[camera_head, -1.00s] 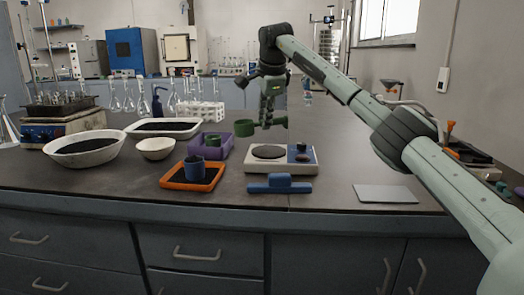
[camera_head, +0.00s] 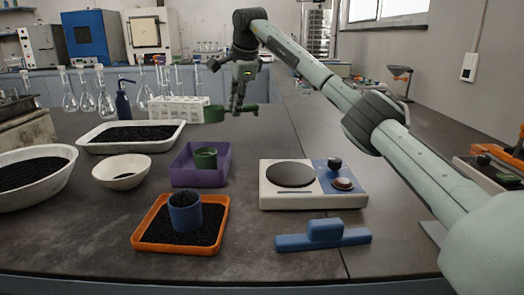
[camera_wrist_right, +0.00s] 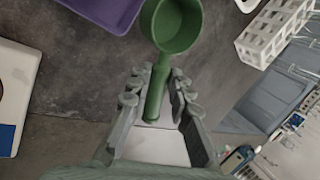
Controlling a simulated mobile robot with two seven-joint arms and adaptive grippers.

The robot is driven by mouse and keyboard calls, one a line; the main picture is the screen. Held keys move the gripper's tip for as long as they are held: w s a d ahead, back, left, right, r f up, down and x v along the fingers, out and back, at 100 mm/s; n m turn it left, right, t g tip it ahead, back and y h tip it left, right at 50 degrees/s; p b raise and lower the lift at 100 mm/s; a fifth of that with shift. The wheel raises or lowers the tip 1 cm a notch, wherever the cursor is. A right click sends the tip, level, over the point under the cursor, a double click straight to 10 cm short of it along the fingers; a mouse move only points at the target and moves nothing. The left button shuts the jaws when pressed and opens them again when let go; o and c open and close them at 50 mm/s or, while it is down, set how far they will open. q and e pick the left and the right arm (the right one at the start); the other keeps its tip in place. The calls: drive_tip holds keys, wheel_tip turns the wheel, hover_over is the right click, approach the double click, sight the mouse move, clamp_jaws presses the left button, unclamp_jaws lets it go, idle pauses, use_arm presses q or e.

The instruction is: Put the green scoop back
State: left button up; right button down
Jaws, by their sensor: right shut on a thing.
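The green scoop (camera_head: 215,113) is in my right gripper (camera_head: 238,108), held in the air above the bench, beyond the purple tray. In the right wrist view, the fingers of my right gripper (camera_wrist_right: 157,88) are closed around the handle of the scoop (camera_wrist_right: 175,28), with its round cup pointing away past the fingertips. The purple tray (camera_head: 184,180) stands on the bench with a green cup (camera_head: 206,158) in it. A corner of the purple tray also shows in the right wrist view (camera_wrist_right: 105,12). My left gripper is in neither view.
An orange tray (camera_head: 137,240) holds dark grains and a blue cup (camera_head: 185,214). A balance (camera_head: 310,199) and a blue block (camera_head: 322,236) stand at right. A small white bowl (camera_head: 122,178), a white tray (camera_head: 83,147) and a white rack (camera_head: 178,103) stand at left and behind.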

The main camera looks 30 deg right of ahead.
drive_tip(key=s+d+f, duration=0.2)
drive_tip(key=s, duration=0.1)
drive_tip(key=s+d+f+b, duration=0.1)
drive_tip(key=s+d+f, duration=0.1)
drive_tip(key=d, duration=0.1)
drive_tip(key=s+d+f+b, duration=0.1)
drive_tip(key=s+d+f, duration=0.1)
drive_tip(key=s, duration=0.1)
drive_tip(key=shift+s+d+f, duration=0.3)
drive_tip(key=shift+d+f, duration=0.05)
drive_tip(key=shift+d, duration=0.05)
drive_tip(key=shift+f, duration=0.55)
wheel_tip(320, 180, down, 3)
drive_tip(key=shift+d+f, duration=0.1)
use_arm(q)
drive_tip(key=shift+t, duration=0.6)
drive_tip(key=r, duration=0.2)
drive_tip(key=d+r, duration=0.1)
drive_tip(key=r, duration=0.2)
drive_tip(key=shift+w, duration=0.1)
use_arm(e)
drive_tip(key=c, duration=1.4)
unclamp_jaws()
